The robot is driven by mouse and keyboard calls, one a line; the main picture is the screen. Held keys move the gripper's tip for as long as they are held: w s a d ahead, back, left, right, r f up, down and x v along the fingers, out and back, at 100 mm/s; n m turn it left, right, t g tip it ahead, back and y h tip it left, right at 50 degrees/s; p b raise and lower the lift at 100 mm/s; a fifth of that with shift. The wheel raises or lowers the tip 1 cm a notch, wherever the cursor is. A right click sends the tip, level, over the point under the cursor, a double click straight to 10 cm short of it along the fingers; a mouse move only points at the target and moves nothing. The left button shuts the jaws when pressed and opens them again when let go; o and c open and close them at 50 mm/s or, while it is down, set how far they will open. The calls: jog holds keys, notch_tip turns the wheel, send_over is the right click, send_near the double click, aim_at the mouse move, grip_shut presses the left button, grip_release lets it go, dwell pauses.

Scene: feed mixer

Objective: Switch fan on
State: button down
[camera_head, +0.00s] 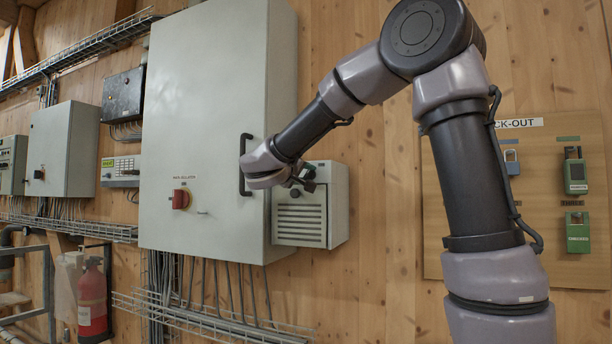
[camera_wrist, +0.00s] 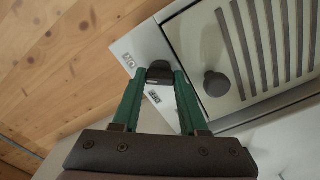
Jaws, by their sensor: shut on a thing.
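A small grey box (camera_head: 300,222) with a slotted vent panel hangs on the wooden wall, right of the tall cabinet. Its pale face, dark slots (camera_wrist: 262,40) and a round dark knob (camera_wrist: 215,84) show in the wrist view. A black switch knob (camera_wrist: 160,68) sits on the box's plain strip, with small labels beside it that I cannot read. My gripper (camera_wrist: 160,80) has its green fingers shut on the black switch knob, one on each side. In the head view my gripper (camera_head: 305,182) is at the upper part of the box, and my arm partly hides it.
The tall grey cabinet (camera_head: 215,120) stands close on the left, with a protruding black handle (camera_head: 243,166) and a red rotary switch (camera_head: 181,199). Cables and a wire tray (camera_head: 210,321) run below. A lock-out board (camera_head: 540,210) hangs on the right.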

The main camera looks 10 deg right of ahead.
jog(key=shift+f, duration=0.1)
jog(key=shift+c, duration=2.2)
grip_release()
jog(key=shift+s, duration=0.1)
jog(key=v, duration=1)
jog(key=shift+s+a, duration=0.25)
